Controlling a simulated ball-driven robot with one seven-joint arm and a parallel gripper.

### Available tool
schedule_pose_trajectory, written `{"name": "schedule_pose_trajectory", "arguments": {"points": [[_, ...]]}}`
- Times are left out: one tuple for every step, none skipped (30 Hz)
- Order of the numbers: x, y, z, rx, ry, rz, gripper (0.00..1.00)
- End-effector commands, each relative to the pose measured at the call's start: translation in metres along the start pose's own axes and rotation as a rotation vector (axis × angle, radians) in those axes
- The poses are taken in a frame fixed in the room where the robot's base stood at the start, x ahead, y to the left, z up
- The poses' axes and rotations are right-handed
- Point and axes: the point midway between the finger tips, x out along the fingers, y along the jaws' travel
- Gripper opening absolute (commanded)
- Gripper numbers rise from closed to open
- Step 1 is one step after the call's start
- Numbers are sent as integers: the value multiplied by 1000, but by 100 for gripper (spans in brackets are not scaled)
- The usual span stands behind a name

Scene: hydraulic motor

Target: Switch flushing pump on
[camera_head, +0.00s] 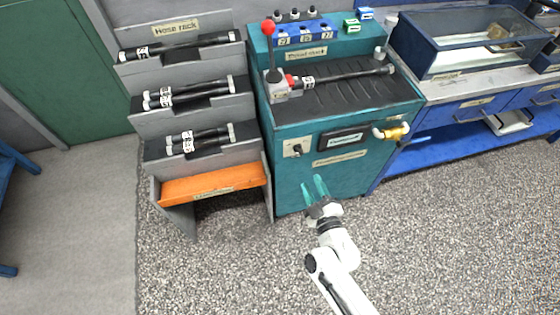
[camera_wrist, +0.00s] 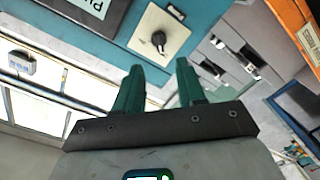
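The flushing pump's teal cabinet (camera_head: 300,185) stands in the middle of the head view. On its front is a square pale switch plate with a black rotary knob (camera_head: 297,149). The same knob (camera_wrist: 158,39) shows in the wrist view, above and between my fingertips. A dark label panel (camera_head: 343,139) sits to the right of the knob. My gripper (camera_head: 315,186) has two teal fingers, spread apart with nothing between them. It is in front of the cabinet, below and right of the knob in the head view, and apart from it. In the wrist view my gripper (camera_wrist: 160,72) is also open.
A hose rack (camera_head: 195,102) with several black hoses and an orange tray (camera_head: 213,183) stands left of the cabinet. A red-knobbed lever (camera_head: 269,50) rises from the cabinet top. A brass fitting (camera_head: 396,132) sticks out at the front right. The speckled floor in front is clear.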

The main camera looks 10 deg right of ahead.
Motion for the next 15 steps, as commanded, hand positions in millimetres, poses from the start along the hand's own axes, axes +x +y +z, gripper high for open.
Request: {"name": "schedule_pose_trajectory", "arguments": {"points": [[0, 1, 1, -10, 1, 19, 39], [0, 2, 1, -15, 2, 29, 39], [1, 3, 1, -20, 2, 37, 39], [2, 3, 2, -22, 3, 42, 39], [4, 3, 2, -24, 3, 44, 39], [7, 3, 2, -24, 3, 46, 39], [10, 4, 2, -24, 4, 46, 39], [14, 4, 2, -24, 5, 46, 39], [20, 3, 2, -24, 6, 45, 39], [25, 3, 2, -23, 5, 45, 39], [30, 4, 2, -21, 5, 46, 39], [37, 3, 2, -21, 5, 46, 39], [43, 3, 2, -22, 6, 46, 39], [49, 3, 3, -22, 5, 45, 39], [57, 4, 2, -21, 5, 46, 39]]}}
